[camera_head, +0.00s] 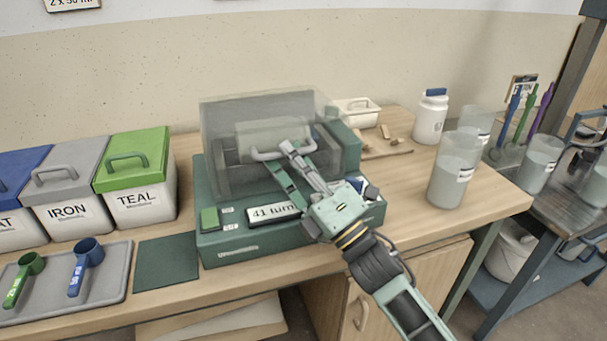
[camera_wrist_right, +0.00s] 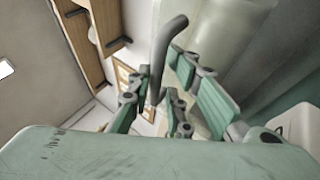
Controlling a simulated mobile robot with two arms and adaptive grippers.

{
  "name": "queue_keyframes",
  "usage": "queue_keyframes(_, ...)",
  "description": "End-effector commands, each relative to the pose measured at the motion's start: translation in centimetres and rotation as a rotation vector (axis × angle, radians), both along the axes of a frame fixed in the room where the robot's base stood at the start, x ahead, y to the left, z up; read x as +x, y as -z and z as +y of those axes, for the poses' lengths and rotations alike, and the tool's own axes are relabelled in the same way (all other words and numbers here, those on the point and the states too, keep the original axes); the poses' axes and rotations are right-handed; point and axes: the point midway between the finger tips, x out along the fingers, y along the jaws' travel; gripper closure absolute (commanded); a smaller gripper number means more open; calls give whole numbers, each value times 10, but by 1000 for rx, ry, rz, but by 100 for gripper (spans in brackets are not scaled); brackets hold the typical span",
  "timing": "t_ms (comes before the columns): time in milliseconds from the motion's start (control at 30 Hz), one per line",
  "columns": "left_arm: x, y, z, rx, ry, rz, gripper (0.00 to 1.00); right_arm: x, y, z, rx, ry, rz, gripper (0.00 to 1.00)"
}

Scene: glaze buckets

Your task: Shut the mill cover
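The mill has a green base (camera_head: 235,240) with a small display panel and stands on the bench in the middle of the head view. Its see-through cover (camera_head: 222,130) rises above the base, with a pale roller-like part showing behind it. How far the cover is tilted is hard to tell. A grey bar handle (camera_head: 262,156) sits on the cover's front. My right gripper (camera_head: 279,156) is at this handle with its fingers apart. In the right wrist view the bar handle (camera_wrist_right: 171,38) passes between the spread fingers (camera_wrist_right: 158,95); firm contact is not clear. My left gripper is not in view.
Lidded bins (camera_head: 135,175) and a tray of scoops (camera_head: 110,285) are at the left. A dark green mat (camera_head: 167,262) lies beside the mill. A white jar (camera_head: 431,118) and a clear beaker (camera_head: 453,175) stand at the right.

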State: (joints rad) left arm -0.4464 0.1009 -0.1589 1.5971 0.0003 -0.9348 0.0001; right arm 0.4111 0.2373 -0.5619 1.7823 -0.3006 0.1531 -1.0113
Motion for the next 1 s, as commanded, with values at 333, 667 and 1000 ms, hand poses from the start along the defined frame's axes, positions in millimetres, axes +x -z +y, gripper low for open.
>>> queue_keyframes(333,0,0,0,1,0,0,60,-42,36,-41,-3,-1,6,82)
queue_keyframes(667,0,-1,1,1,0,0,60,-71,58,-67,-2,-2,3,82)
queue_keyframes(1000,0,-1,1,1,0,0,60,-73,60,-70,-2,-2,2,82)
